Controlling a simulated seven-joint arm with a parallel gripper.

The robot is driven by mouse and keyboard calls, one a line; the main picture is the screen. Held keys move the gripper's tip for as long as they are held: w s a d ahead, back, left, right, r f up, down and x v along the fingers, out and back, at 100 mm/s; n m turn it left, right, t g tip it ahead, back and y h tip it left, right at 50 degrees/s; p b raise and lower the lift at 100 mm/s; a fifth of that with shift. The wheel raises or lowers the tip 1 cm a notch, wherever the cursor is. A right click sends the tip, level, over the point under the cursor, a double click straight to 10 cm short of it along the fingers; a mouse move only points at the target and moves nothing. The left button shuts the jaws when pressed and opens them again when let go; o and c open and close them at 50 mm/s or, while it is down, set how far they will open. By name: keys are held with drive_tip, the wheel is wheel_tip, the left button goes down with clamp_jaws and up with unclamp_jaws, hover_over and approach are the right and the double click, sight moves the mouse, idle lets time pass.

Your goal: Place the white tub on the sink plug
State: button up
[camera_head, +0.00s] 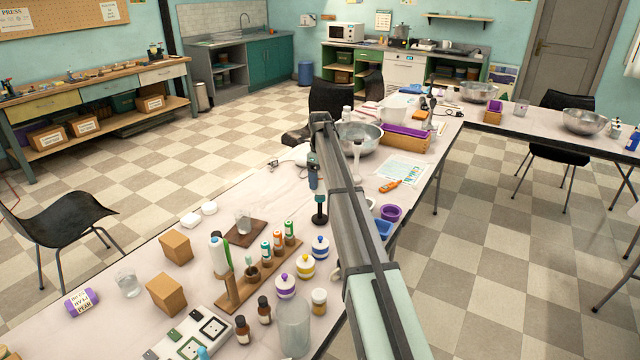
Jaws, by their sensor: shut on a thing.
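My arm reaches from the bottom edge up and away over the table. I cannot make out my gripper's fingertips or anything between them; the arm hides the area behind it. Two small low white pieces, a nearer one (190,220) and a farther one (209,208), lie close together near the table's left edge. They are too small to tell whether either is the white tub. I cannot pick out the sink plug with certainty.
A brown board (245,233) bears a glass. A wooden rack (232,296), striped jars (306,267), brown bottles (242,330) and a clear bottle (294,328) crowd the near table.

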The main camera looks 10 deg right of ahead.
drive_tip(key=shift+f, duration=1.1)
drive_tip(key=shift+f, duration=0.2)
drive_tip(key=o, duration=1)
wheel_tip(320, 180, up, 12)
drive_tip(key=shift+r, duration=0.2)
